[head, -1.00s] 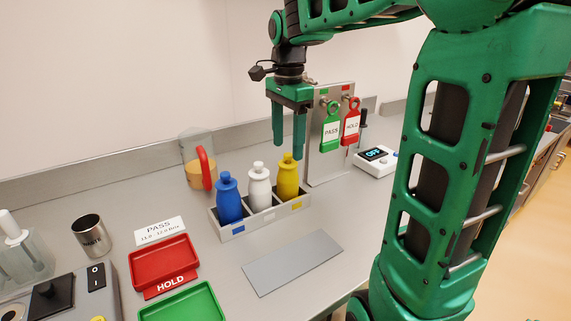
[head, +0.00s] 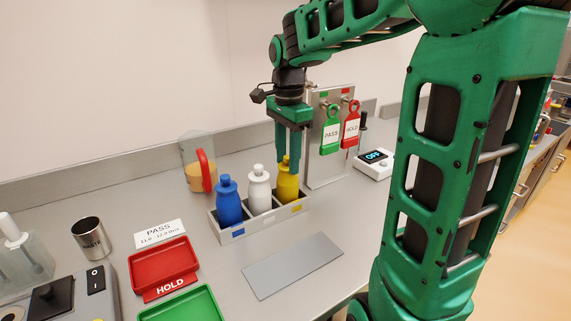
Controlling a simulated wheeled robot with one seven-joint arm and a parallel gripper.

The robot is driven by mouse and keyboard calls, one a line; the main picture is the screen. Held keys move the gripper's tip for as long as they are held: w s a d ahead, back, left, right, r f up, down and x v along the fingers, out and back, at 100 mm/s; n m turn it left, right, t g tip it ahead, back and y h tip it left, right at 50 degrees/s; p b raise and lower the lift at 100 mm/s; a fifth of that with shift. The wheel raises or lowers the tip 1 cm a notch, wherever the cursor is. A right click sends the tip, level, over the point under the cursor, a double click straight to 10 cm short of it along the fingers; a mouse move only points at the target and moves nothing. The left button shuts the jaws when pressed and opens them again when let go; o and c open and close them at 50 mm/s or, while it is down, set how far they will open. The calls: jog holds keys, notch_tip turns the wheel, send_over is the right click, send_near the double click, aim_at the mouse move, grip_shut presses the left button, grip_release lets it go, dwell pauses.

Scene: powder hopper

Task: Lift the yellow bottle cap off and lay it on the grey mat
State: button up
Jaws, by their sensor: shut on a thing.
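The yellow bottle (head: 288,188) stands upright in the right compartment of a grey rack (head: 262,225). Its yellow cap (head: 286,163) is at the top, between my gripper's fingers. My gripper (head: 287,169) points down from above and is shut on the cap. The cap appears to be still on the bottle, though the fingers partly hide it. The grey mat (head: 293,265) lies flat and bare on the counter, in front of the rack.
A blue bottle (head: 228,203) and a white bottle (head: 259,190) share the rack. PASS (head: 331,132) and HOLD (head: 351,128) tags hang on a metal stand behind to the right. A red tray (head: 163,262) and a green tray (head: 183,304) lie left of the mat.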

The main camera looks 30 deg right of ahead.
aim_at(285, 157)
jog(key=shift+r, duration=0.55)
jog(key=r, duration=0.1)
jog(key=a+r, duration=0.1)
jog(key=r, duration=0.1)
jog(key=shift+r, duration=0.25)
jog(key=s+a+r, duration=0.1)
jog(key=a+r, duration=0.8)
jog(key=a, duration=0.1)
jog(key=shift+s+a+r, duration=0.2)
jog(key=shift+s+r, duration=0.1)
jog(key=shift+r, duration=0.1)
jog(key=shift+s, duration=0.1)
